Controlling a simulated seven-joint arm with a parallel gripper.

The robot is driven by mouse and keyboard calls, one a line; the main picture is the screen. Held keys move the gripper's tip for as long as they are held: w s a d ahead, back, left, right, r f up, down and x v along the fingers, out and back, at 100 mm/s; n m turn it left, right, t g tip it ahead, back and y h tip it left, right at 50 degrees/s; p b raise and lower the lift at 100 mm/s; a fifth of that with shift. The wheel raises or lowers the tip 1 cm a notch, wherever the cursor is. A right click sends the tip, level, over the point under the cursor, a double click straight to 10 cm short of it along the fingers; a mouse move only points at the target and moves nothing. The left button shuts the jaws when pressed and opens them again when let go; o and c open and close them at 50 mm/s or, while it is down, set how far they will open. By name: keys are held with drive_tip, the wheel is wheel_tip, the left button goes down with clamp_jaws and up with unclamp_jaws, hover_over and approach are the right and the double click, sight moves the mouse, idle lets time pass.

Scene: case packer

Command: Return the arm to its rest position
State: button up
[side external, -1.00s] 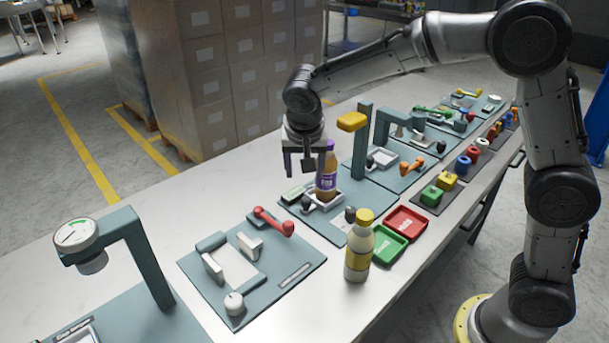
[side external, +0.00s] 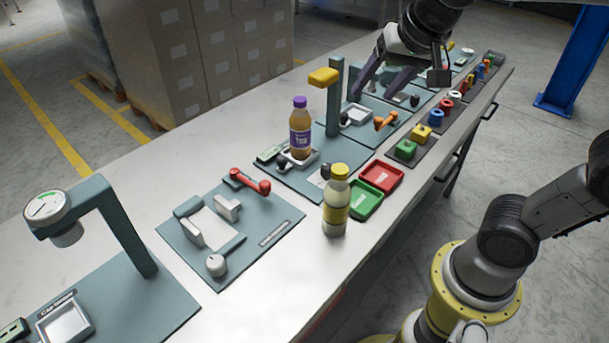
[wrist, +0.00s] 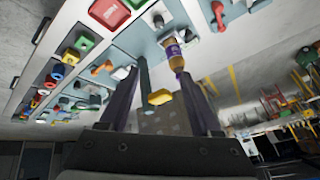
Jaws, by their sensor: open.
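My gripper (side external: 396,90) is open and empty, raised over the back right part of the bench, away from the bottles. In the wrist view its two dark fingers (wrist: 158,73) stand apart with nothing held between them. A brown bottle with a purple cap and label (side external: 300,137) stands upright in a small white tray on a teal station plate. It also shows beyond the fingertips in the wrist view (wrist: 174,55). A bottle with a yellow cap (side external: 336,208) stands upright at the front of the bench.
A teal post with a yellow head (side external: 324,77) rises behind the purple-capped bottle. Red (side external: 382,176) and green (side external: 364,203) trays lie near the front edge. A teal gauge stand (side external: 125,225) is at left. Stacked boxes (side external: 190,60) stand behind the bench.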

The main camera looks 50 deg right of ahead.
drive_tip(key=s+a+f+n+y, duration=0.1)
drive_tip(key=s+f+n, duration=0.2)
drive_tip(key=s, duration=0.3)
drive_tip(key=s+a+f+n, duration=0.1)
drive_tip(key=s+f+n, duration=0.2)
drive_tip(key=s+n, duration=0.2)
drive_tip(key=shift+s+f+n+y, duration=0.3)
drive_tip(key=shift+s+f+y, duration=0.1)
drive_tip(key=shift+s, duration=0.15)
